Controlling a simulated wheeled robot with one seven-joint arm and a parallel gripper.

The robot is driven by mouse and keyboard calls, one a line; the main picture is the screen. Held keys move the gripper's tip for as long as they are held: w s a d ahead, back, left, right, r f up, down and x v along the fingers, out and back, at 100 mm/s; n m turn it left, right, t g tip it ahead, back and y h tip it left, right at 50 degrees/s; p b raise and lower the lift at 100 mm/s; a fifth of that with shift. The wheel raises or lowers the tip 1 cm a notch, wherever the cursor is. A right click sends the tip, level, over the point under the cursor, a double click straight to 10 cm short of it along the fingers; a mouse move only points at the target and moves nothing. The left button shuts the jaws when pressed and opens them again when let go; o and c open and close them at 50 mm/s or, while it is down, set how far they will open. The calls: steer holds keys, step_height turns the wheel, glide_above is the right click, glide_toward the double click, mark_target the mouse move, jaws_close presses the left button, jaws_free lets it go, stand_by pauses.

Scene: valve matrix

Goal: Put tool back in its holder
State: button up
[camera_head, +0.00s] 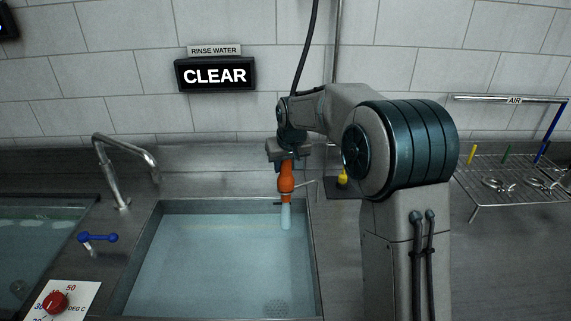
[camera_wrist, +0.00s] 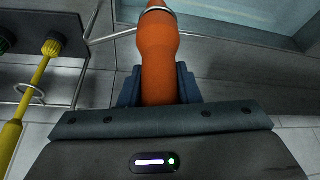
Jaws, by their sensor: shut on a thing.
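The tool has an orange handle (camera_head: 286,178) and a pale, light-blue lower end (camera_head: 286,216). My gripper (camera_head: 286,160) is shut on the handle and holds the tool upright, tip down, over the right back part of the water basin. In the wrist view the orange handle (camera_wrist: 158,55) sits between my two dark blue fingers (camera_wrist: 158,88), with a metal collar at its far end. A thin bent wire fitting (camera_head: 312,184) is just right of the tool; wire also shows beside the handle in the wrist view (camera_wrist: 98,40). I cannot tell whether they touch.
A yellow tool (camera_wrist: 36,85) hangs at a wire ring (camera_wrist: 30,96) beside a dark plate. The water basin (camera_head: 215,265) has a raised steel rim. A faucet (camera_head: 125,170) stands left, and a wire rack (camera_head: 520,180) with items stands right. A sign (camera_head: 215,75) reads CLEAR.

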steer(key=shift+f, duration=0.2)
steer(key=o, duration=1.2)
steer(key=b+v, duration=0.1)
steer(key=v, duration=1.3)
steer(key=shift+b, duration=0.35)
steer(key=shift+f, duration=0.1)
